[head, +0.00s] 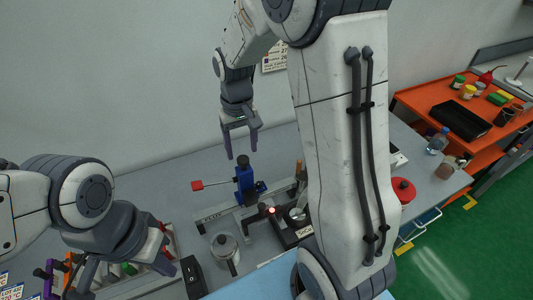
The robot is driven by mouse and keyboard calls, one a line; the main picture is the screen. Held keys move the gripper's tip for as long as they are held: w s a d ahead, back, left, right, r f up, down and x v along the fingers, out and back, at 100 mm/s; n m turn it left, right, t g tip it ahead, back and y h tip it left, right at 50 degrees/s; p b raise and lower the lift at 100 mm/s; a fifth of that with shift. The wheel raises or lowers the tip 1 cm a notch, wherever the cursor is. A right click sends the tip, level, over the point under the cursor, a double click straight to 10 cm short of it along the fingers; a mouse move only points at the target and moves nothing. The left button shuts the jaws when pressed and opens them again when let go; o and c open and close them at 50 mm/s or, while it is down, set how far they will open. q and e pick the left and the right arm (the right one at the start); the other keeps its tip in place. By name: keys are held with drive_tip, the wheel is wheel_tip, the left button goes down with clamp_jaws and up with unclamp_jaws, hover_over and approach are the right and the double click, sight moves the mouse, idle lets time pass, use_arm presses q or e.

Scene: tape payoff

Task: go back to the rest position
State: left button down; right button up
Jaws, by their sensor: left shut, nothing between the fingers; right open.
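My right gripper (240,148) points down with its two fingers apart, empty, in the upper middle of the head view. It is in the air above and behind a blue upright device (244,183) with a black knob and a red-tipped lever (197,186). My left gripper (122,250) is at the lower left, shut and empty, low over the left part of the bench. Its fingertips are hard to make out against the clutter. My large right arm link covers the middle of the view and hides part of the bench.
On the grey bench (165,200) stand a metal pot (225,249), a black box (194,277) and a fixture with a red light (271,210). A red-lidded container (403,190) is right of my arm. An orange cart (412,98) with bottles stands far right.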

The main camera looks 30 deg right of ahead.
drive_tip(key=shift+r+p, duration=0.5)
drive_tip(key=shift+r, duration=0.4)
use_arm(q)
drive_tip(key=shift+r, duration=0.75)
